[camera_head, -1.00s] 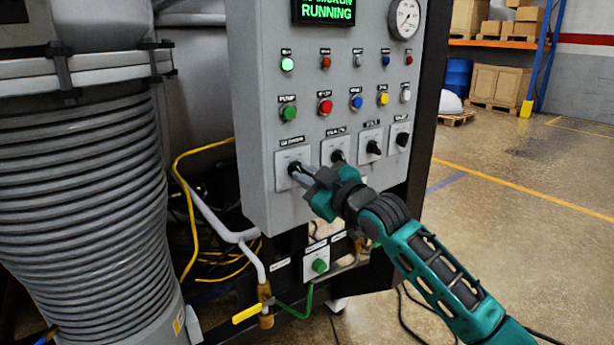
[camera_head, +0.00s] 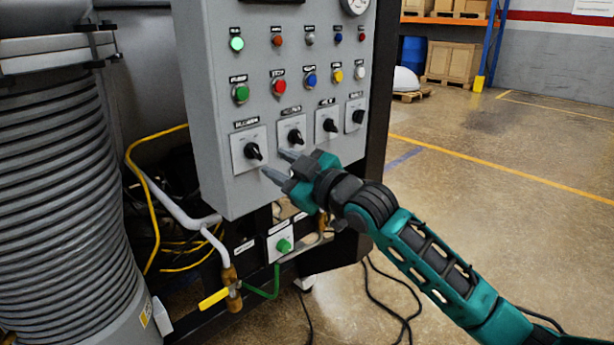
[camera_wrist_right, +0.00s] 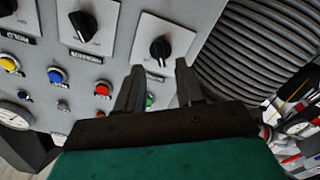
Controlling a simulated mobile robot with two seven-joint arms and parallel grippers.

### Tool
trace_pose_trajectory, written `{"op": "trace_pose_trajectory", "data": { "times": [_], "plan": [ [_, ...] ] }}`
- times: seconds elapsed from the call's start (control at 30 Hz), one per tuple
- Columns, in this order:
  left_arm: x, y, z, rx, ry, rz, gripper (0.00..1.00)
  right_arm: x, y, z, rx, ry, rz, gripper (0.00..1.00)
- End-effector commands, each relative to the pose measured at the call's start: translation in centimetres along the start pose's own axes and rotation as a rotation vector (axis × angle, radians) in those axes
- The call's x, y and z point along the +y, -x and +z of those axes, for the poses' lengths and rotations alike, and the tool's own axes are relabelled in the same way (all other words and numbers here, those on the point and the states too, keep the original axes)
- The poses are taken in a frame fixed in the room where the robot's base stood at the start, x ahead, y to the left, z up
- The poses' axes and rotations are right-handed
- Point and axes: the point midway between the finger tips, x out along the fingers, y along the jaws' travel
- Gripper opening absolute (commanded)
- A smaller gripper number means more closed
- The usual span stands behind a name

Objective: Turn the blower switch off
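A row of black rotary switches on square white plates runs along the lower part of the grey control panel (camera_head: 222,185). The leftmost switch (camera_head: 253,151) has its knob tilted, and its label is too blurred to read; it also shows in the right wrist view (camera_wrist_right: 160,49). The second switch (camera_head: 295,136) is just to its right. I cannot tell from the labels which is the blower switch. My right gripper (camera_head: 274,162) is open and empty just in front of and below the leftmost switch, its fingers apart from the knob. My left gripper is out of view.
Coloured buttons and lamps sit above the switches, including a red button (camera_head: 279,86). Below the panel are a green knob (camera_head: 284,246) and a yellow valve handle (camera_head: 213,298). A ribbed grey hose (camera_head: 60,200) stands at left.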

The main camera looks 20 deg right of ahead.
Motion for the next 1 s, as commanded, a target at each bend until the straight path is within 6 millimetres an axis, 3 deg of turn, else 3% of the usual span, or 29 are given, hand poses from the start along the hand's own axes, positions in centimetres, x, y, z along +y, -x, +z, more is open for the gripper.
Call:
{"op": "trace_pose_trajectory", "data": {
  "times": [0.2, 0.4, 1.0],
  "plan": [
    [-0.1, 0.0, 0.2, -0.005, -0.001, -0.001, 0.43, 0.0, 4.4, 0.1, -0.003, 0.002, -0.001, 0.37],
    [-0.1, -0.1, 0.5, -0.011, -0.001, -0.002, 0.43, 0.0, 6.6, 0.1, -0.002, 0.001, 0.0, 0.37],
    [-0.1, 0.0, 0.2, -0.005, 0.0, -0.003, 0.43, 0.0, 7.3, 0.0, 0.0, 0.0, 0.0, 0.37]
  ]
}}
